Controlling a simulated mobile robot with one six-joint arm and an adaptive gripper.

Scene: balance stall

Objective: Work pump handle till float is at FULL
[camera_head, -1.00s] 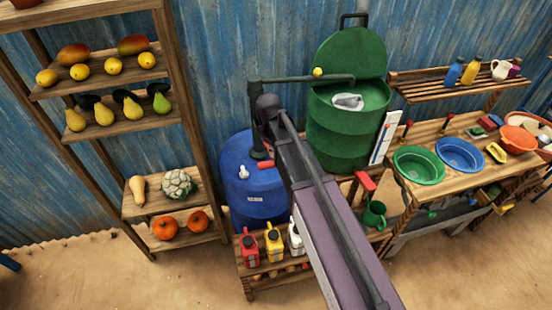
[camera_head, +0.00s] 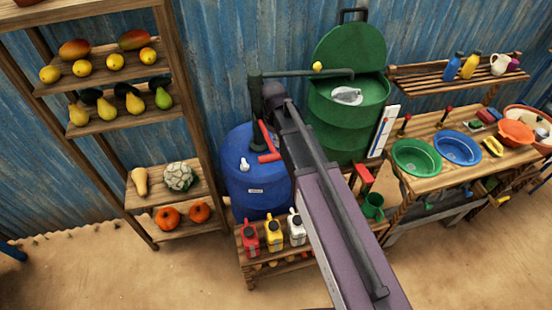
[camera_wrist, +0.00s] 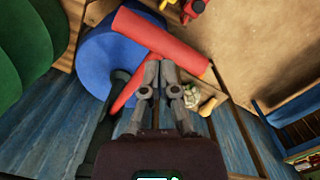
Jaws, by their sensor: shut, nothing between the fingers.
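The red pump handle (camera_head: 268,157) hangs over the blue drum (camera_head: 256,190), beside the dark pump post (camera_head: 256,97). A dark pipe (camera_head: 300,74) runs from the post to the open green barrel (camera_head: 335,125). A white gauge board (camera_head: 384,131) leans at the barrel's right; its float and FULL mark are too small to read. In the wrist view my gripper (camera_wrist: 161,66) is shut and empty, its tips close over the red handle bar (camera_wrist: 165,42); I cannot tell whether they touch. In the head view my arm hides the gripper.
A shelf of fruit and vegetables (camera_head: 160,200) stands left. Red, yellow and white jugs (camera_head: 274,234) stand on a low rack below the drum. A bench with green (camera_head: 416,157) and blue basins (camera_head: 457,148) is at right. The sandy floor in front is open.

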